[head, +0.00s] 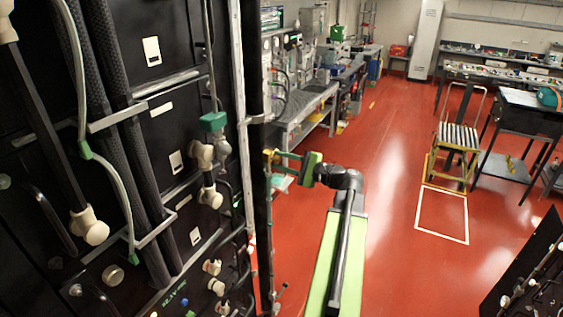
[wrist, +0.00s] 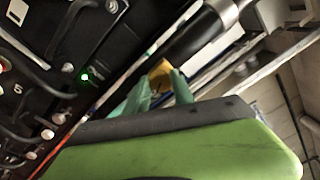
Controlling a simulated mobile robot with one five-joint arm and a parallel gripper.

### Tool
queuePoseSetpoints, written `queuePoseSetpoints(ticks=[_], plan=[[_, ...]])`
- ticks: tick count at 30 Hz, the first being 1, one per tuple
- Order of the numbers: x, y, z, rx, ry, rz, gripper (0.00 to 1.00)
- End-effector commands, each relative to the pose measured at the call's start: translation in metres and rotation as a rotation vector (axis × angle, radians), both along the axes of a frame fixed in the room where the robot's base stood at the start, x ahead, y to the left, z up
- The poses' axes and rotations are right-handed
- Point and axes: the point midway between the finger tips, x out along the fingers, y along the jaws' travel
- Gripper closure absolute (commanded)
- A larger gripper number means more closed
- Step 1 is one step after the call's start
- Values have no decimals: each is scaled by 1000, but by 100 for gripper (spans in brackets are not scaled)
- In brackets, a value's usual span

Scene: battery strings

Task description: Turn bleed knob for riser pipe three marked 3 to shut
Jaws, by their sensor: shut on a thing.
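My gripper (head: 277,162) reaches left to the edge of the black rack at the middle of the head view. Its two green fingers are shut on a small yellow knob (head: 267,156). In the wrist view the yellow knob (wrist: 160,71) sits between the fingertips of my gripper (wrist: 160,86), partly covered by them. No mark 3 can be read on or near the knob, and its turned position cannot be told.
The black rack (head: 165,130) with pipes, pale knobs and hoses fills the left. A vertical dark pipe (head: 260,220) runs beside my gripper. A workbench (head: 305,105) stands behind. Open red floor (head: 390,200) lies to the right, with a striped chair (head: 458,135) beyond.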

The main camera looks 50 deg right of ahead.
Motion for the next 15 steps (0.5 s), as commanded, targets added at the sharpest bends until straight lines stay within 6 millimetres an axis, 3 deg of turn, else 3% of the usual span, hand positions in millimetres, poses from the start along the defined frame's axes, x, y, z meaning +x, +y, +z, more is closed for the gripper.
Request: queuePoseSetpoints(ticks=[15], plan=[[-1, -1, 0, 364, 91, -1, 100]])
